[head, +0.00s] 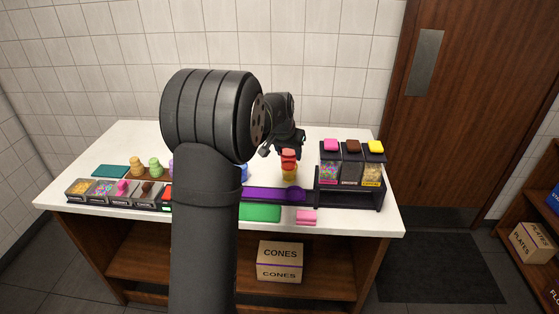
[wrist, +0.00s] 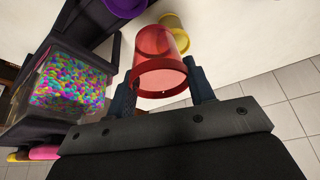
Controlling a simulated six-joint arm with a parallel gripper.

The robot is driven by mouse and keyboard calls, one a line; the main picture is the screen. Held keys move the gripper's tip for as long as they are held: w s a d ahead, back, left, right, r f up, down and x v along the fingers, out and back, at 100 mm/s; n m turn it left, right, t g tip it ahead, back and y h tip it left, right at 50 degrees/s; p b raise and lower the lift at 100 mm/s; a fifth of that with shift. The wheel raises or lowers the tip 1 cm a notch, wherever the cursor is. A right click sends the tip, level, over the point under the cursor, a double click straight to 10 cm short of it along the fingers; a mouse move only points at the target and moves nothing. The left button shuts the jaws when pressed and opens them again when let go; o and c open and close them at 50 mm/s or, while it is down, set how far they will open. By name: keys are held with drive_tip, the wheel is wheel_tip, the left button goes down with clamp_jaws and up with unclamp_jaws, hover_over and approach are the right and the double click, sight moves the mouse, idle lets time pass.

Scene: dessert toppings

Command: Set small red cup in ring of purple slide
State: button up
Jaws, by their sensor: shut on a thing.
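The small red cup (head: 288,160) is between the fingers of my gripper (head: 287,150), above the white counter. In the wrist view the red cup (wrist: 160,78) is translucent, and my gripper (wrist: 163,85) is shut on it with a finger at each side. The purple slide (head: 265,193) lies along the front part of the counter, left of the dispenser rack. Its rounded right end (head: 298,194) is below the cup in the head view. A purple part of it (wrist: 126,7) shows at the top of the wrist view. My arm hides the slide's left part.
A yellow cup (head: 289,174) stands on the counter just below the red cup in the picture; it also shows in the wrist view (wrist: 180,32). A dark topping rack (head: 350,197) stands close on the right. A green mat (head: 260,212) and pink block (head: 306,217) lie in front.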

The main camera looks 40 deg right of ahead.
drive_tip(key=s, duration=0.4)
hover_over(295, 195)
wheel_tip(295, 195, down, 4)
drive_tip(key=shift+m, duration=0.4)
drive_tip(key=shift+w+f, duration=0.1)
drive_tip(key=shift+f, duration=2.4)
drive_tip(key=o, duration=0.9)
drive_tip(key=shift+f, duration=0.15)
drive_tip(key=shift+o, duration=0.2)
drive_tip(key=v, duration=1.2)
drive_tip(key=shift+w, duration=0.15)
